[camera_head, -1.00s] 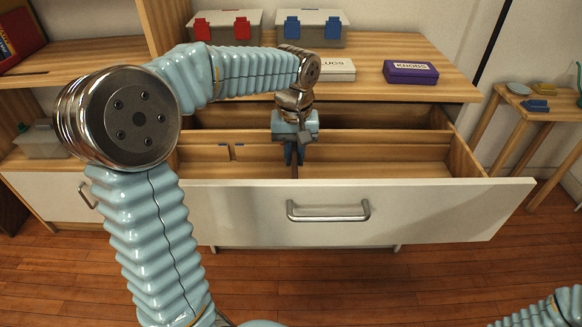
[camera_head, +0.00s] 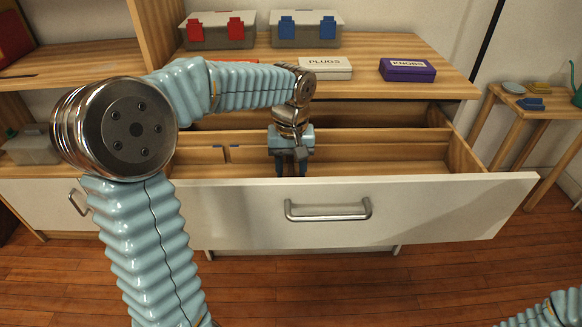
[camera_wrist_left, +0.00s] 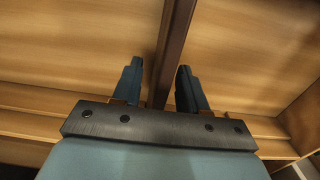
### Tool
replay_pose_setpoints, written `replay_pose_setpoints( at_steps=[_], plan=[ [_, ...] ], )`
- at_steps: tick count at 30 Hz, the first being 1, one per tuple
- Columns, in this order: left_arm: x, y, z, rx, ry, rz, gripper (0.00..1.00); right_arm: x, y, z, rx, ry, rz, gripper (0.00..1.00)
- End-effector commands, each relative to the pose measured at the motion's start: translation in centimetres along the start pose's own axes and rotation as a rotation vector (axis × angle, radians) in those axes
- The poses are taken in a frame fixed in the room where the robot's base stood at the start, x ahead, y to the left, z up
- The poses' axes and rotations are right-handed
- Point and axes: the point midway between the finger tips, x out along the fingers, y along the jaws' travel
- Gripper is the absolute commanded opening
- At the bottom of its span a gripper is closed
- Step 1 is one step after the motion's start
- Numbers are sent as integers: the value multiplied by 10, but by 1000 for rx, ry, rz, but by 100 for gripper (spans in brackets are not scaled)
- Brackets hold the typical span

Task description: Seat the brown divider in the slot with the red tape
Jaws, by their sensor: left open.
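The brown divider (camera_wrist_left: 172,50) stands across the drawer compartment in the left wrist view, running between my gripper's fingers. My left gripper (camera_wrist_left: 160,68) is open, with one finger on each side of the divider and visible gaps between. In the head view my left gripper (camera_head: 291,165) reaches down into the open drawer (camera_head: 400,210), near its middle. The divider is mostly hidden there by the fingers and drawer front. No red tape shows; it may be hidden behind my gripper or the drawer front. My right gripper is out of view.
Blue tape marks (camera_head: 217,148) show on the drawer's inner rail to the left. Above the drawer, the counter holds a PLUGS box (camera_head: 325,68), a purple KNOBS box (camera_head: 408,70) and two latched grey cases (camera_head: 305,32). The drawer's right part is clear.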

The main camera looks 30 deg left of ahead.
Motion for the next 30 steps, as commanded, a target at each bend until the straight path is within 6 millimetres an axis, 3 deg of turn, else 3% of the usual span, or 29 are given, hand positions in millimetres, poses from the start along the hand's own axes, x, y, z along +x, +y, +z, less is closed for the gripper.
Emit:
replay_pose_setpoints(
  at_steps=[5,8,15,21,30],
  plan=[
    [-6,0,0,0,1,1,43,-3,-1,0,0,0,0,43],
    [-20,0,-1,0,4,2,43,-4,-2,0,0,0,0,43],
    [-77,1,-1,0,4,3,43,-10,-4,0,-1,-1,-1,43],
    [-112,1,0,0,2,2,43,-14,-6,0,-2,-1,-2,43],
    [-123,0,0,1,0,0,43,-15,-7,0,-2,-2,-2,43]
  ],
)
